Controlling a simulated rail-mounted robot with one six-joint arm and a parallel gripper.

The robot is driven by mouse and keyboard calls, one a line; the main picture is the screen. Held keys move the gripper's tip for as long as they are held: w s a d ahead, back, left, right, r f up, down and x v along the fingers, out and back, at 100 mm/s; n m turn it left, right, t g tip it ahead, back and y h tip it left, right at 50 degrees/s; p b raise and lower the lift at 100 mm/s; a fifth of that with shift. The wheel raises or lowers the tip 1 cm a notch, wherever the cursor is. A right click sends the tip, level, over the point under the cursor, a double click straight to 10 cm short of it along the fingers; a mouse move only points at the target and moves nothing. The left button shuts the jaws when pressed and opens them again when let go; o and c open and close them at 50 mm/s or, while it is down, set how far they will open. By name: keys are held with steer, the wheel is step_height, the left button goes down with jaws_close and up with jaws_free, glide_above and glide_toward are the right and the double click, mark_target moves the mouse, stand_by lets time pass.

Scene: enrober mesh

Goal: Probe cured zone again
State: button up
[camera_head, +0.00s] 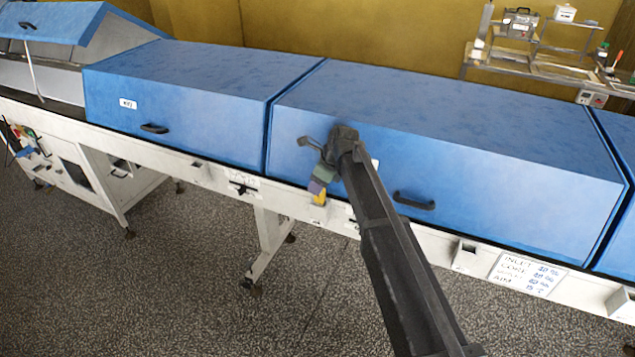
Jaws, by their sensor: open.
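The cooling line's long blue hoods stand closed over a white frame: the left hood (190,110) and the middle hood (470,150). My arm reaches up from the bottom, and its dark wrist is in front of the middle hood's left part. My gripper (314,152) is at the arm's end, small and partly hidden by the wrist; it is open. Whether it touches the hood, I cannot tell. Green, purple and yellow pieces (320,182) show just below it, at the frame's edge. No probe can be made out, and the zone inside is hidden by the hoods.
A written sheet (526,274) is on the frame at right, with lines reading INLET and CORE. Dark handles (413,200) stick out from the hood fronts. At far left a blue lid (50,22) is raised. A bench (545,70) with instruments stands behind. The front floor is clear.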

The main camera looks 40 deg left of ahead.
steer(key=s+p+v, duration=0.1)
steer(key=p+v, duration=0.8)
steer(key=v, duration=0.2)
steer(key=w+d+f+n+t+h, duration=0.15)
steer(key=d+n, duration=0.55)
steer(key=d, duration=2.9)
steer(key=s+d+n+h, duration=0.1)
steer(key=s+d+n, duration=0.4)
steer(key=d, duration=0.8)
steer(key=s+d+n+h, duration=0.25)
steer(key=s+d, duration=0.55)
steer(key=d, duration=0.4)
step_height(320, 180, down, 7)
steer(key=b, duration=0.7)
steer(key=shift+w+n+y, duration=0.25)
steer(key=shift+n+y, duration=0.1)
steer(key=shift+y, duration=0.05)
steer(key=shift+r+g, duration=0.1)
steer(key=shift+g, duration=0.15)
